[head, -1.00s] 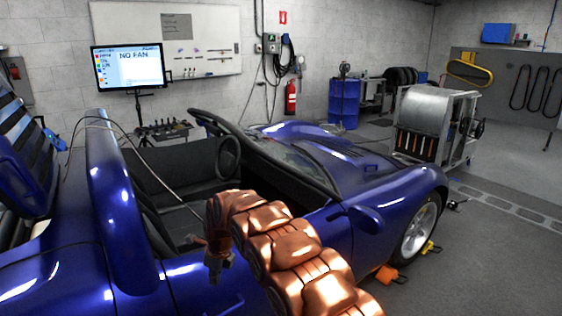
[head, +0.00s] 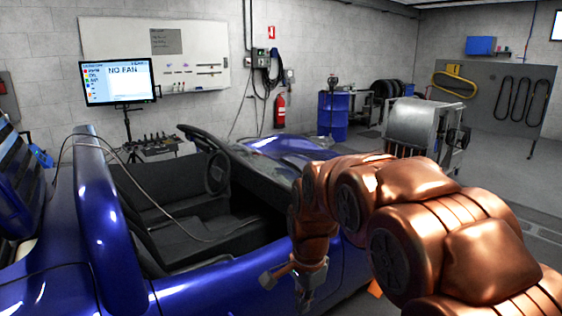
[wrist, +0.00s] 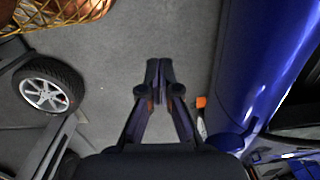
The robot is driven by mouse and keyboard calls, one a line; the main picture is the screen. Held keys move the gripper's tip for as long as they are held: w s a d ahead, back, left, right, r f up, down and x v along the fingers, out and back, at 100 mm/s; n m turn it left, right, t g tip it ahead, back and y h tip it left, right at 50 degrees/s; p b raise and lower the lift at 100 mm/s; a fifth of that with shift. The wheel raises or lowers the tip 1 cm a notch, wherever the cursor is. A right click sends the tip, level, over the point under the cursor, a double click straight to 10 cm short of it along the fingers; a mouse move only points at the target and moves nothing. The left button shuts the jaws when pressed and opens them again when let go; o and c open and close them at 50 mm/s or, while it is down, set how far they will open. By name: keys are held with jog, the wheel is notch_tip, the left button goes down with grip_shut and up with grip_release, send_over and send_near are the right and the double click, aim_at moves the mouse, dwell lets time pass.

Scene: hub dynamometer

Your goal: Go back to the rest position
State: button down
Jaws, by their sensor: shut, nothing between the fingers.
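My gripper (head: 304,296) hangs at the end of my copper-coloured arm, pointing down beside the blue car (head: 215,275) in the head view. In the wrist view my gripper (wrist: 159,65) has its two dark fingers together, with nothing between them, above bare grey floor. The side of the blue car (wrist: 262,60) runs along the right of the wrist view, apart from the fingers. My arm hides much of the car's front in the head view.
A wheel (wrist: 45,90) shows at the left of the wrist view. A wire basket (wrist: 60,12) is at its top left. A metal fan unit (head: 420,125), a blue drum (head: 333,115) and a monitor stand (head: 120,85) stand farther back. The floor under my gripper is mostly clear.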

jog(key=s+d+n, duration=0.3)
jog(key=s+d, duration=0.1)
jog(key=s, duration=0.5)
jog(key=s+d+r+n+g+p, duration=0.1)
jog(key=s+d+n, duration=0.3)
jog(key=s, duration=0.6)
jog(key=s+d+n+g, duration=0.1)
jog(key=s+d+n, duration=0.3)
jog(key=s, duration=0.6)
jog(key=shift+s+d+r+h+p, duration=0.2)
jog(key=shift+d+r+h+p, duration=0.15)
jog(key=shift+d, duration=0.4)
jog(key=shift+a+n, duration=0.15)
jog(key=shift+n, duration=0.15)
